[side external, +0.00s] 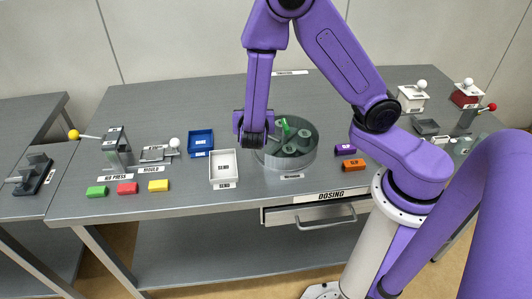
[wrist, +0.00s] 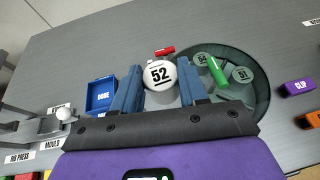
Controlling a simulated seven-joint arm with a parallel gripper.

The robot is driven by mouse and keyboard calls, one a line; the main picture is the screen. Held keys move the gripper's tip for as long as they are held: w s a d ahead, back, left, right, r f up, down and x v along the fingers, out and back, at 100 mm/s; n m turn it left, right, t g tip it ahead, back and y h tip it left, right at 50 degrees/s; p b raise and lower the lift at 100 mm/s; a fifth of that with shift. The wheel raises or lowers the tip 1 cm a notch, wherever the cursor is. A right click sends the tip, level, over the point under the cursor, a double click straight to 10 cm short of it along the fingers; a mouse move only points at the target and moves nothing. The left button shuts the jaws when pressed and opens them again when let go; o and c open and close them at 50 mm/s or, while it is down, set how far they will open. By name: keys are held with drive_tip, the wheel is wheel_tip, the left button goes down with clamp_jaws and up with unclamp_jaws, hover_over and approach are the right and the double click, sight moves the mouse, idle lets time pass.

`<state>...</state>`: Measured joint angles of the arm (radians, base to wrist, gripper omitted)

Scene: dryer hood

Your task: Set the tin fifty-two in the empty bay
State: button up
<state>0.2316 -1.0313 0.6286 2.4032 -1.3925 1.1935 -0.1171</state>
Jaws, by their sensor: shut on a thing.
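The tin fifty-two (wrist: 160,76) is a white round tin with a black "52" on its lid. In the wrist view it sits between the two blue fingers of my gripper (wrist: 160,88), which is shut on it. In the side view my gripper (side external: 251,146) is at the left rim of the round grey dryer (side external: 312,155), and the held tin is not clear there. The dryer also shows in the wrist view (wrist: 262,100), holding tins 54 (wrist: 203,59) and 51 (wrist: 240,75) and a green upright piece (wrist: 218,72). My gripper hides part of the dryer; I cannot make out the empty bay.
A blue tray marked DONE (wrist: 100,96) and a white tray (side external: 224,183) lie left of the dryer. A red piece (wrist: 164,50) shows beyond the tin. Purple (side external: 345,149) and orange (side external: 353,165) blocks lie right of the dryer. A press (side external: 116,148) stands at far left.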

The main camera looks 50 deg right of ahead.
drive_tip(key=shift+w+d+r+n+t+y, duration=0.3)
drive_tip(key=shift+w+r+t, duration=0.1)
drive_tip(key=shift+w+r, duration=0.1)
drive_tip(key=r+n+t+y, duration=0.1)
drive_tip(key=r, duration=0.1)
drive_tip(key=w+r+n+t+y, duration=0.1)
drive_tip(key=r+n+y, duration=0.1)
drive_tip(key=r, duration=0.1)
drive_tip(key=r+n+t+y, duration=0.1)
drive_tip(key=r+n+y, duration=0.1)
drive_tip(key=shift+w+r+t, duration=0.3)
drive_tip(key=shift+w, duration=0.05)
drive_tip(key=s+d+f+m+g+h, duration=0.1)
drive_tip(key=s+f+m+g+h, duration=0.25)
drive_tip(key=s+m+g, duration=0.35)
drive_tip(key=s+d+f+m+g+h, duration=0.25)
drive_tip(key=s+m+h, duration=0.2)
drive_tip(key=s, duration=0.45)
drive_tip(key=shift+g, duration=0.35)
drive_tip(key=w+f, duration=0.3)
drive_tip(key=w, duration=0.1)
drive_tip(key=w+f, duration=0.3)
drive_tip(key=w, duration=0.2)
drive_tip(key=w+f, duration=0.3)
drive_tip(key=w, duration=0.1)
drive_tip(key=shift+w+d+f, duration=0.15)
drive_tip(key=shift+w+f, duration=0.05)
drive_tip(key=shift+w, duration=0.05)
drive_tip(key=shift+w+f, duration=0.2)
drive_tip(key=shift+f, duration=1.6)
